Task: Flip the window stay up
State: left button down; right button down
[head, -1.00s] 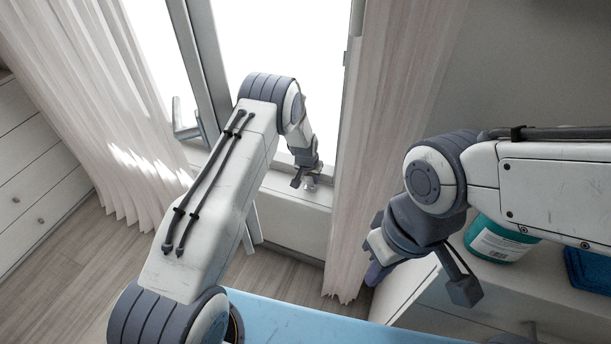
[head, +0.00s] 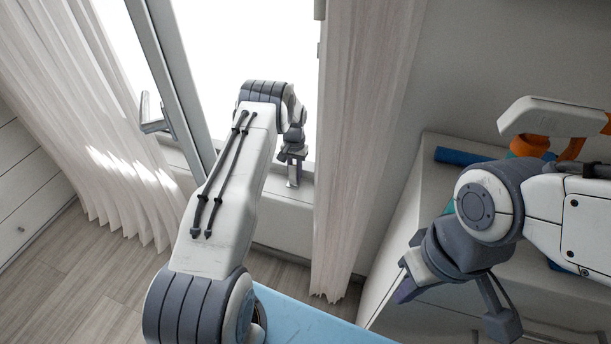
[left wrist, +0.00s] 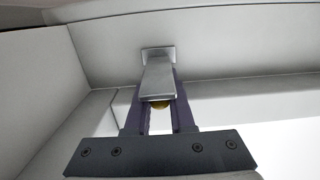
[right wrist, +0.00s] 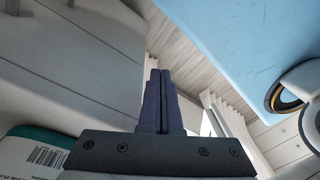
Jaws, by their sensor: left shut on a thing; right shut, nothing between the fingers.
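The window stay is a grey metal bar fixed by a small square mount to the pale window frame. In the left wrist view the stay (left wrist: 158,79) lies between the fingers of my left gripper (left wrist: 158,116), which is shut on it. A small yellow round part shows under its near end. In the head view my left gripper (head: 291,156) is at the window sill, with the stay (head: 295,176) just below it. My right gripper (head: 405,284) is shut and empty, away from the window; its closed fingers (right wrist: 160,90) show in the right wrist view.
The window's open sash (head: 178,80) with its handle (head: 152,114) stands left of my left arm. Curtains (head: 362,140) hang on both sides. A blue surface (head: 310,318) is in front.

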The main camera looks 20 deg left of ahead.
pick_arm(q)
jog(key=shift+w+r, duration=0.1)
jog(key=c, duration=0.8)
grip_release()
notch_tip(320, 180, up, 10)
jog(key=p, duration=0.1)
jog(key=shift+w+r+p, duration=0.2)
jog(key=shift+p, duration=0.15)
jog(key=shift+r, duration=0.1)
